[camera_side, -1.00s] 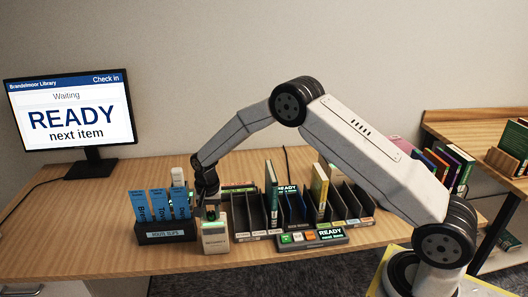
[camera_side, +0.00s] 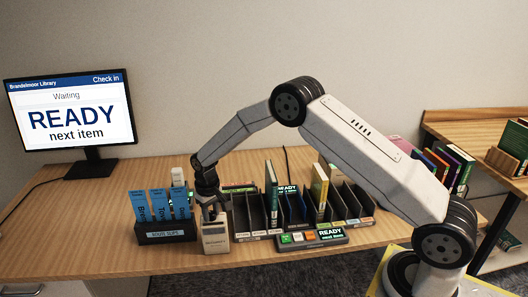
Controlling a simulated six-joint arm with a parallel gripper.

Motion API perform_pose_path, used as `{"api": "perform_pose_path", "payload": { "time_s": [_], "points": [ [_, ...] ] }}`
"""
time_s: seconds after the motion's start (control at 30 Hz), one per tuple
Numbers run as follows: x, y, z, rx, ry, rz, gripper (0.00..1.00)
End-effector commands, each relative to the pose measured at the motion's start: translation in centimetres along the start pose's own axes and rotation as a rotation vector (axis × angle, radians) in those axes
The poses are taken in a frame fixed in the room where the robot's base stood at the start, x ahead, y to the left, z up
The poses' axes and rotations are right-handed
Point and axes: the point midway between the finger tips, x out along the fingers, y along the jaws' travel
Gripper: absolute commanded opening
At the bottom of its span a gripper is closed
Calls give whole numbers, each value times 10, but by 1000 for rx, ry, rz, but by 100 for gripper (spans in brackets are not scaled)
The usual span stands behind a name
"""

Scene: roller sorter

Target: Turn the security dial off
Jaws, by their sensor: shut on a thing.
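A small pale box (camera_side: 215,240) stands near the front edge of the desk, between the route slip holder and the sorter. My gripper (camera_side: 213,213) points down at the top of this box and is shut on the dial there. The fingers hide most of the dial, so its pointer and marks cannot be read. The front of the box carries small lettering, too small to read. No green glow shows on the box top.
A holder (camera_side: 166,237) with blue route slips stands close on the left. The sorter's dark slots (camera_side: 295,212), some with books, stand close on the right, with a button panel (camera_side: 312,237) in front. A monitor (camera_side: 70,110) reading READY stands at the back left.

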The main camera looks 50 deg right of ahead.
Motion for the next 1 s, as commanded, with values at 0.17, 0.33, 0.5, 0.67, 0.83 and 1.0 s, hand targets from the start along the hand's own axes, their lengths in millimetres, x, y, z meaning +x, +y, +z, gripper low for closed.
{"api": "perform_pose_path", "payload": {
  "time_s": [0.17, 0.33, 0.5, 0.67, 0.83, 1.0],
  "points": [
    [-1, 0, -1, -75, 4, 0, 0],
    [-1, 0, -1, -106, 4, 0, 0],
    [-1, 0, -1, -112, 4, 0, 0],
    [-1, 0, -1, -111, 5, 0, 0],
    [-1, 0, -1, -111, 4, 0, 74],
    [-1, 0, -1, -110, 2, 0, 74]
  ]
}}
